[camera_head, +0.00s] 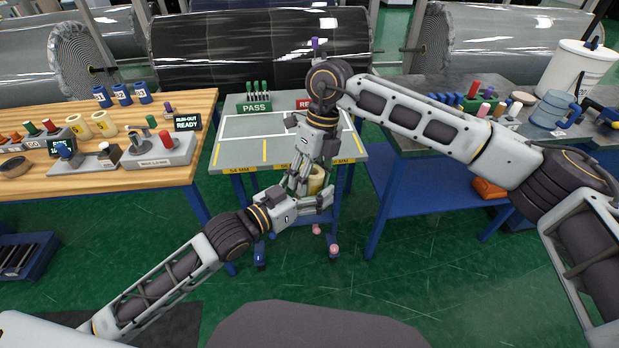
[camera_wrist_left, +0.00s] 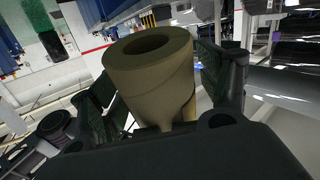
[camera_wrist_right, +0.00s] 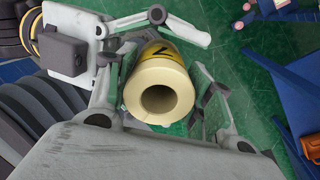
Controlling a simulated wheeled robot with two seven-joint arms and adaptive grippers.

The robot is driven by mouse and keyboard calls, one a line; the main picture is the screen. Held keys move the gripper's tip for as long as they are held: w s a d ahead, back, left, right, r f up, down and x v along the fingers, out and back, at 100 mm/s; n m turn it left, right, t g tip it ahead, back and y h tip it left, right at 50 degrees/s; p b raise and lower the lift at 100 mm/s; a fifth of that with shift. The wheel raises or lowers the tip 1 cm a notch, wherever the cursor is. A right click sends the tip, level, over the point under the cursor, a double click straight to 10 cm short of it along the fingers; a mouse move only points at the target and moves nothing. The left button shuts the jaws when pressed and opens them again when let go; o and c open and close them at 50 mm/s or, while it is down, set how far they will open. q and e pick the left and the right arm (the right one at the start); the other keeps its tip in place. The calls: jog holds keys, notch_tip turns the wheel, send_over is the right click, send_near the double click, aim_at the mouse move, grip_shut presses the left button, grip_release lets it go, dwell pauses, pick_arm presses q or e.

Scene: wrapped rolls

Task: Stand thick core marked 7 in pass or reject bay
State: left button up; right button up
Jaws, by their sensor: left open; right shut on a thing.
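A thick cream core (camera_head: 317,180) is in the air in front of the inspection table's front edge. My right gripper (camera_head: 308,182), reaching down from above, is shut on it. In the right wrist view the core (camera_wrist_right: 160,92) shows its thick-walled end and a yellow band with a dark mark, seemingly a 7. My left gripper (camera_head: 325,200) is open. In the left wrist view the core (camera_wrist_left: 150,75) lies between its spread fingers; I cannot tell whether they touch it. On the table (camera_head: 235,155) stand a green PASS sign (camera_head: 254,107) and a red sign (camera_head: 304,104) partly hidden by my right arm.
The wooden bench (camera_head: 190,105) at left holds two cream cores, three blue cores (camera_head: 122,94), gauges and a RUN-OUT READY sign (camera_head: 187,123). The grey bench (camera_head: 420,140) at right holds small parts and a white bucket (camera_head: 573,75). The table's left part is clear.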

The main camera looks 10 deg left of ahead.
pick_arm(q)
jog(key=w+a+f+n+g+y, duration=0.1)
jog(key=w+a+f+n+y, duration=0.2)
jog(key=f, duration=1)
jog(key=a+f+g+y, duration=0.15)
jog(key=a+f, duration=0.35)
jog(key=f, duration=0.8)
jog(key=s+a+f+g+y, duration=0.1)
jog(key=s+a+f, duration=0.1)
jog(key=a+f, duration=0.35)
jog(key=s+a+f+n+y, duration=0.1)
jog(key=a+f+y, duration=0.1)
jog(key=f, duration=0.6)
jog(key=s+a+f+g+y, duration=0.1)
jog(key=s+a+f, duration=0.15)
jog(key=f, duration=0.45)
jog(key=s+a+f+g+y, duration=0.15)
jog(key=s+a+f, duration=0.25)
jog(key=s+f, duration=0.45)
jog(key=s+a+f+g+y, duration=0.15)
jog(key=s+a+f, duration=0.25)
jog(key=s+f, duration=0.4)
jog(key=s+f+g, duration=0.2)
jog(key=s+f, duration=0.3)
jog(key=s, duration=0.5)
jog(key=s+f+g, duration=0.2)
jog(key=s+f, duration=0.3)
jog(key=s, duration=0.5)
jog(key=shift+s+f, duration=0.2)
jog(key=shift+s, duration=0.1)
